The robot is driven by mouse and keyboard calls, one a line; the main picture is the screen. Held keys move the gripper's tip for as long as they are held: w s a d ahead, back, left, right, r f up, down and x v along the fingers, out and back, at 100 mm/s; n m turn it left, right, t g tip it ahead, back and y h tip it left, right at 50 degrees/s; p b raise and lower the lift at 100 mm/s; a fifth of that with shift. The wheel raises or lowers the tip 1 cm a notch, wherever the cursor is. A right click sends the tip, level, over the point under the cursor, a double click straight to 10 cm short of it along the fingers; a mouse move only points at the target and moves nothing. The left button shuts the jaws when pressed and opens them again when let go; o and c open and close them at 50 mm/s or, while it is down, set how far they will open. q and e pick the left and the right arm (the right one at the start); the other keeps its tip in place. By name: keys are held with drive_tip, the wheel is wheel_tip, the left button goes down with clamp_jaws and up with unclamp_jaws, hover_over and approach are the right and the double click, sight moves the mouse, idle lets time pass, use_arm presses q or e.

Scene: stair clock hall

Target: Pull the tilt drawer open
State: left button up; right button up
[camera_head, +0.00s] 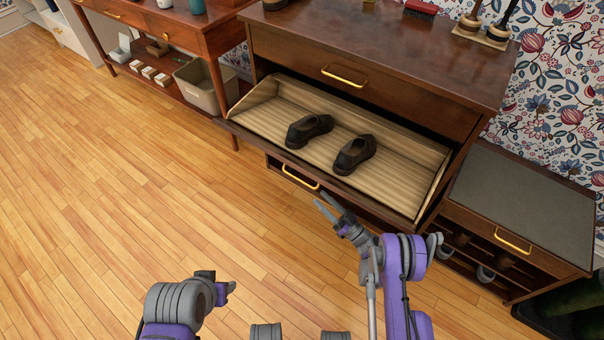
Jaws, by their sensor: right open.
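The tilt drawer (405,148) of the dark wooden cabinet is tilted out and open. Its ribbed, light inside faces up, and a pair of dark shoes (355,154) lies in it. A gold handle (300,178) shows below the drawer's front edge. My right gripper (332,208) is open and empty, just in front of the drawer's lower edge and to the right of that handle; it looks apart from both. My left gripper (226,291) is low in the view, over the floor and away from the cabinet; its fingers are not clear.
A closed upper drawer with a gold handle (344,77) sits above. A low bench with a grey top (524,203) stands close on the right. A side table (172,32) with a bin (203,86) stands on the left. The wooden floor (130,190) in front is clear.

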sight(302, 180)
drive_tip(key=x, duration=1)
drive_tip(key=shift+s+r, duration=0.1)
clamp_jaws()
idle(1.1)
